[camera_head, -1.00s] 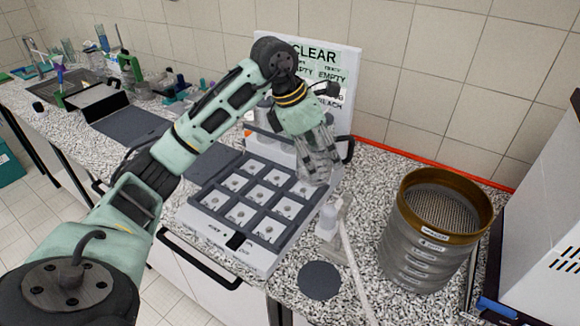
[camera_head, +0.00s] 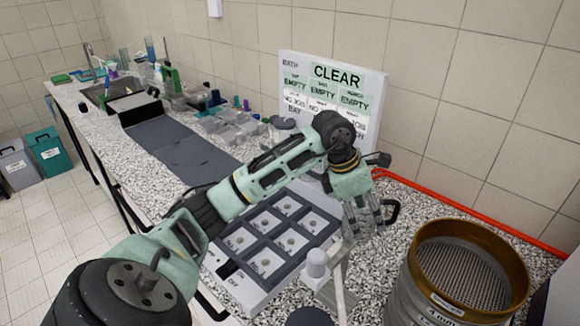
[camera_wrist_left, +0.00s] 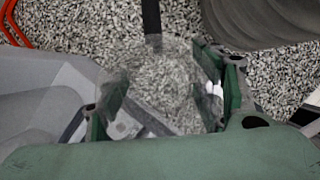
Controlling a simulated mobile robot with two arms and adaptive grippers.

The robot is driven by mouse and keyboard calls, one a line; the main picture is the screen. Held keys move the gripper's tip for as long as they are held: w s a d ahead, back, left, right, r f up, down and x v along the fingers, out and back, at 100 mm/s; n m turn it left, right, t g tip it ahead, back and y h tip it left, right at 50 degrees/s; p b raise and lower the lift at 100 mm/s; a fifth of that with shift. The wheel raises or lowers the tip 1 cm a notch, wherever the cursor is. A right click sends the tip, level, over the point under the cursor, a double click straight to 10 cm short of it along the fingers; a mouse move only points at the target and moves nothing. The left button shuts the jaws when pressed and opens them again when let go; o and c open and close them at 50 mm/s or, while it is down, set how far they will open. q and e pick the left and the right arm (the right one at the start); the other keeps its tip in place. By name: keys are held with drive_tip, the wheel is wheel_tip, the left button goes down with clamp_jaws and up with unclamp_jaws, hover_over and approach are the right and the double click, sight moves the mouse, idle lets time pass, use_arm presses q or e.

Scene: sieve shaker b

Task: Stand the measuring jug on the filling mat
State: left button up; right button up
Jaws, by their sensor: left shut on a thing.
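The measuring jug (camera_head: 361,221) is clear, with a black handle (camera_head: 393,211) on its right. My left gripper (camera_head: 359,205) is shut on it, above the counter near the right edge of the bath tray. In the left wrist view the jug's clear wall (camera_wrist_left: 165,85) lies between the two green-padded fingers, with the handle (camera_wrist_left: 152,22) at the top. A dark round mat (camera_head: 310,317) shows partly at the bottom edge. A long dark grey mat (camera_head: 180,150) lies farther back. I cannot tell which one is the filling mat. My right gripper is not in view.
A brass-rimmed sieve stack (camera_head: 470,265) stands at the right. The bath tray (camera_head: 222,262) with several square cells sits under my left arm. A CLEAR sign board (camera_head: 337,75) stands behind. Lab items crowd the far counter.

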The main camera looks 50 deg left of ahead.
use_arm(q)
wheel_tip(320, 180, down, 8)
drive_tip(key=shift+r+p, duration=0.15)
drive_tip(key=shift+p, duration=1)
wheel_tip(320, 180, down, 3)
drive_tip(key=shift+d+p, duration=0.1)
drive_tip(key=shift+p, duration=0.5)
drive_tip(key=shift+f, duration=0.4)
drive_tip(key=shift+f, duration=0.1)
drive_tip(key=shift+f, duration=0.15)
drive_tip(key=o, duration=1.1)
drive_tip(key=shift+o, duration=0.2)
